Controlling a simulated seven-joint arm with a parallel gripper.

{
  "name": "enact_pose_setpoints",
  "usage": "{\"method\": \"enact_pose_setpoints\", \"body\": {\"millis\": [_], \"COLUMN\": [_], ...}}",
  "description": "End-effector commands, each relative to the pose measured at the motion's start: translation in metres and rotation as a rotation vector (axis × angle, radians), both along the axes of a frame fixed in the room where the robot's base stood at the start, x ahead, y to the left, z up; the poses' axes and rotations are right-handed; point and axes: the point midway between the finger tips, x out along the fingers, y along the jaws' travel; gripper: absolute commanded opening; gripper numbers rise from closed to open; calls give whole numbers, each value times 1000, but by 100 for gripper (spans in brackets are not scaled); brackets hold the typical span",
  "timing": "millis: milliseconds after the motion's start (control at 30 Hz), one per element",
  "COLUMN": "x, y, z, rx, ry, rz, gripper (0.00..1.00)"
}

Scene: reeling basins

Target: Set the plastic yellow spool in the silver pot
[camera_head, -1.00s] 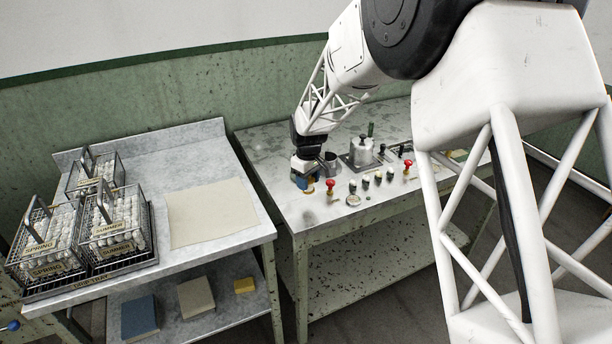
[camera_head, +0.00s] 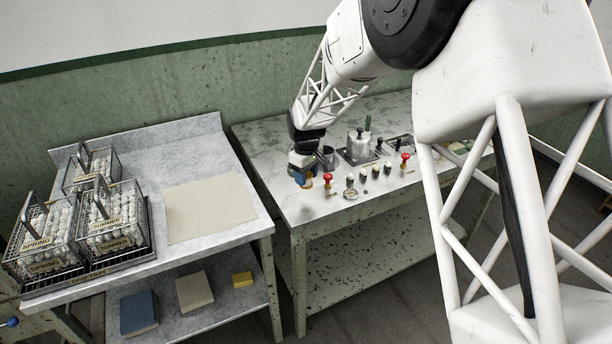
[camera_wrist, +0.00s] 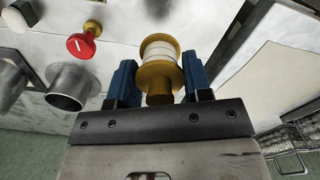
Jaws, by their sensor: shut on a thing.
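The yellow spool (camera_wrist: 160,75), wound with white thread, is between the blue fingers of my gripper (camera_wrist: 158,82) in the wrist view. My gripper (camera_head: 303,177) is shut on it near the left end of the right table in the head view, where the spool is mostly hidden. The silver pot (camera_head: 327,158) stands on the table just behind and right of my gripper. In the wrist view the pot (camera_wrist: 72,86) is to the left of the spool, apart from it, with its round opening showing.
A red knob (camera_head: 328,180) stands close to the right of my gripper, with several small knobs beyond it. A metal fixture (camera_head: 361,147) is farther back. The left table holds baskets (camera_head: 108,210) of cocoons and a bare beige sheet (camera_head: 208,208).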

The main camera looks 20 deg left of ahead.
Motion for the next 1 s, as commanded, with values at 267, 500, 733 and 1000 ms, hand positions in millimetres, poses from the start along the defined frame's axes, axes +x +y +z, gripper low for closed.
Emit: {"method": "enact_pose_setpoints", "body": {"millis": [267, 500, 733, 1000], "x": [20, 57, 98, 144], "y": [2, 6, 8, 7], "z": [5, 14, 24, 34], "rx": [-1, 0, 1, 0], "ry": [0, 0, -1, 0], "rz": [-1, -1, -1, -2], "gripper": [22, 22, 22, 22]}}
